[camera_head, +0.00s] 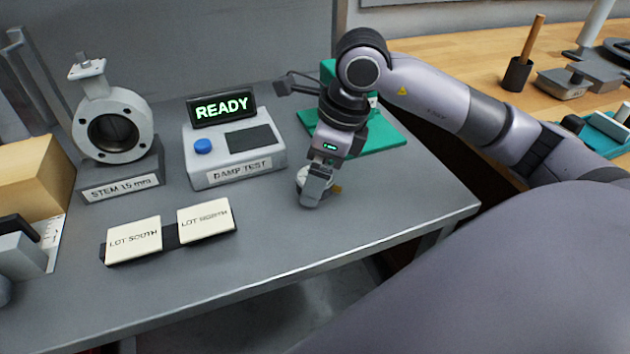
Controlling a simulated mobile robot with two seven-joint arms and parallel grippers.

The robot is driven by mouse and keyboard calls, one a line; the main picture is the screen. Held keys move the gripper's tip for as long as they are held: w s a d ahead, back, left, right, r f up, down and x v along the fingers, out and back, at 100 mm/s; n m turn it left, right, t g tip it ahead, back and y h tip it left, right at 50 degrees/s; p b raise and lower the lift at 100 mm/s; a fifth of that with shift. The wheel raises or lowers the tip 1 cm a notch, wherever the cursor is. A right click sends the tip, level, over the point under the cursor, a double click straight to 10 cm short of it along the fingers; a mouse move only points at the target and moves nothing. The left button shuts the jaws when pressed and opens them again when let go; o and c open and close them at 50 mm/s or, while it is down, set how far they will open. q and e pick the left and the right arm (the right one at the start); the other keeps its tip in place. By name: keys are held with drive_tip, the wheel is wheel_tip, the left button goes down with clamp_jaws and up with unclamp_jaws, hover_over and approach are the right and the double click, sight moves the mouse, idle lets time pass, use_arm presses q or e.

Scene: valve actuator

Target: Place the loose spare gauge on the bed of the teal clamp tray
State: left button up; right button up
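The teal clamp tray (392,138) lies just behind and to the right of the gripper. My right arm hides part of the tray, including some of its clamp and bed. I see no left gripper that I can make out.
The damp test box (240,158) reading READY stands left of the gripper. A valve (112,128) on its stand is farther left. Two lot cards (170,234) lie in front. Bare bench lies between cards and gripper. A wooden table (470,50) is behind right.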

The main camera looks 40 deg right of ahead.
drive_tip(key=shift+w+f, duration=0.1)
drive_tip(key=shift+f, duration=0.15)
drive_tip(key=c, duration=1.3)
drive_tip(key=shift+r, duration=0.2)
